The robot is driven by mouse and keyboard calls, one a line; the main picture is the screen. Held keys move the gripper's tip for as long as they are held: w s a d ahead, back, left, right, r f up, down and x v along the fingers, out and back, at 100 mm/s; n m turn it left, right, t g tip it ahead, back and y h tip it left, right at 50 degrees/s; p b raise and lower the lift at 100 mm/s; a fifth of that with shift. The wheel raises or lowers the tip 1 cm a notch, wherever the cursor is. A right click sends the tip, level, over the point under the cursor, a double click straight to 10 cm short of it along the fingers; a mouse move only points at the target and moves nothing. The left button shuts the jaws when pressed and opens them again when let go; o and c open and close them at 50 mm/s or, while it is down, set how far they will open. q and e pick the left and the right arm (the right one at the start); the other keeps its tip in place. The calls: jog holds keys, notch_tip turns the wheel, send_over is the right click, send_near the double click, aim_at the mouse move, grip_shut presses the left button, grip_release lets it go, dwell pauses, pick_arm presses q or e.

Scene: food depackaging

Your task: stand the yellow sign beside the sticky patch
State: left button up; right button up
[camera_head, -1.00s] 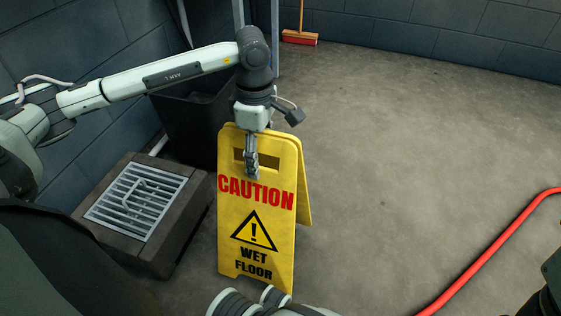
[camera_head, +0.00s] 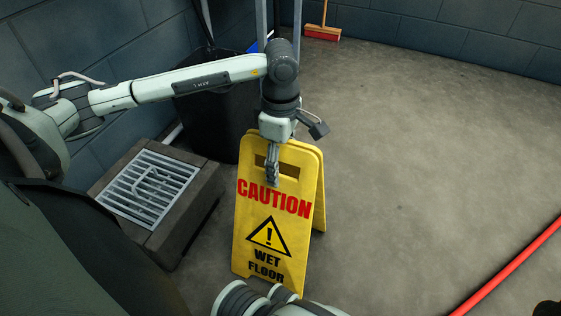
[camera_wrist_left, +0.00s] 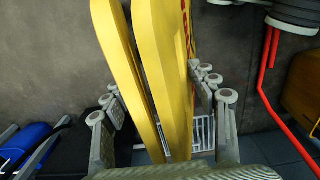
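The yellow sign (camera_head: 253,218) stands upright at the centre of the head view, its "CAUTION WET FLOOR" face toward me. Its two panels are slightly spread at the side. My left gripper (camera_head: 272,168) is at its top, by the handle slot. Whether the sign's feet touch the floor I cannot tell. I see no sticky patch.
A floor drain grate (camera_head: 148,187) in a raised dark surround lies left of the sign. A black bin (camera_head: 212,128) stands behind it against the wall. A red hose (camera_head: 510,264) runs across the lower right. A red broom (camera_head: 322,33) rests at the back.

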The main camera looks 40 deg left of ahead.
pick_arm(q)
jog(key=o, duration=0.3)
